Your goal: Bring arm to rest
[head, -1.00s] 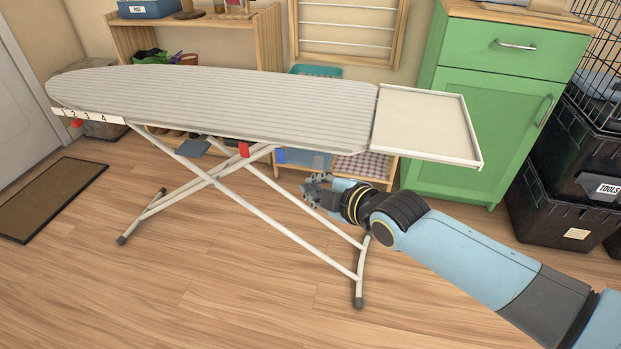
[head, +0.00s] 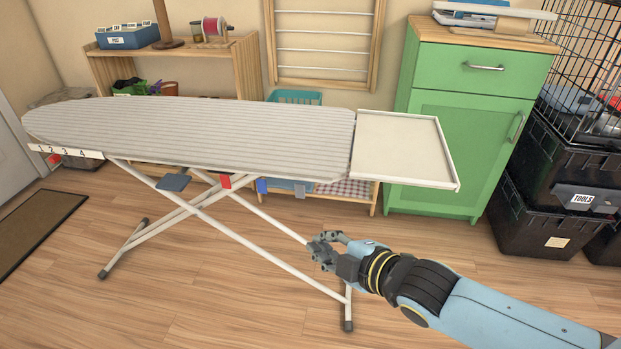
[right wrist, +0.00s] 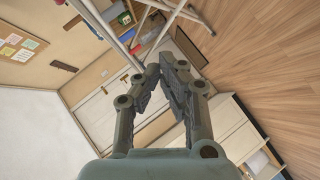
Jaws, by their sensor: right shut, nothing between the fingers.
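My right gripper (head: 318,249) is at the end of my blue right arm, which comes in from the lower right in the head view. It is in front of the right legs of the ironing board (head: 200,135), below the level of the board top. In the right wrist view the fingers of the right gripper (right wrist: 168,62) come together at their tips with nothing between them. My left gripper and left arm do not show.
A flat white tray (head: 405,150) sticks out from the board's right end. A green cabinet (head: 455,140) and stacked black totes (head: 555,190) stand at the right. A wooden shelf (head: 245,75) is behind the board. The wooden floor in front is clear.

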